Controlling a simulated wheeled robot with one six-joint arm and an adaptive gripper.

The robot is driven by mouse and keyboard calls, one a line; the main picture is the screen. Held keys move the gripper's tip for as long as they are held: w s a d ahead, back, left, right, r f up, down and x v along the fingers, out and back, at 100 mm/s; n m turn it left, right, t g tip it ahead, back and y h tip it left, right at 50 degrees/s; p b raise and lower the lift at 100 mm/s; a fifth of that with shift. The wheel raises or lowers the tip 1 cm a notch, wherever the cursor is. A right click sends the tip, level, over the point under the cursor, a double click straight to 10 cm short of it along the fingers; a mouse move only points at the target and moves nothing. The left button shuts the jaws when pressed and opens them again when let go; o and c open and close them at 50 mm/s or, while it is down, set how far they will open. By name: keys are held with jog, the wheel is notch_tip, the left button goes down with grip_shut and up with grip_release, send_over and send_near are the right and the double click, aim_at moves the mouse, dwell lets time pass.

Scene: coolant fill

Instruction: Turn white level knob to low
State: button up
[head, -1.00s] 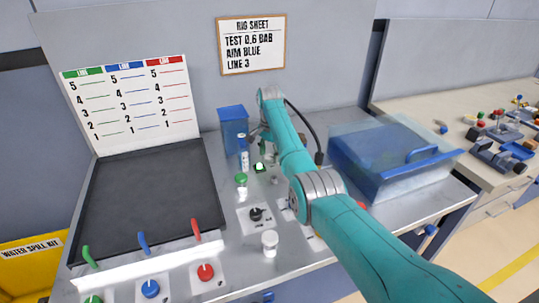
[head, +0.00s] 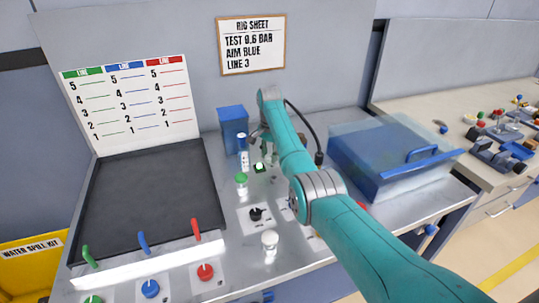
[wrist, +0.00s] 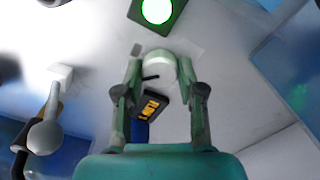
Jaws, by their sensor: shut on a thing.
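In the wrist view a white round knob (wrist: 157,73) with a dark pointer line sits between the fingertips of my gripper (wrist: 160,80). The fingers are closed in on its two sides. A small dark label with orange lettering (wrist: 153,103) lies just below the knob; I cannot read it clearly. A lit green button (wrist: 157,10) is beyond the knob, and it also shows in the head view (head: 259,168). In the head view my arm hides the knob and most of the gripper.
The bench holds a black knob (head: 257,214), a white-capped post (head: 269,239), a green cap (head: 241,179), a blue container (head: 233,130) and a bottle (head: 243,155). A clear-lidded blue box (head: 385,165) stands right of my arm. A dark panel (head: 150,200) is at left.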

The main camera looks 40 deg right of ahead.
aim_at(269, 156)
jog(key=n, duration=0.9)
jog(key=shift+n, duration=0.4)
dwell(0.4)
jog(key=o, duration=1.1)
jog(key=shift+o, duration=0.2)
notch_tip(269, 156, up, 12)
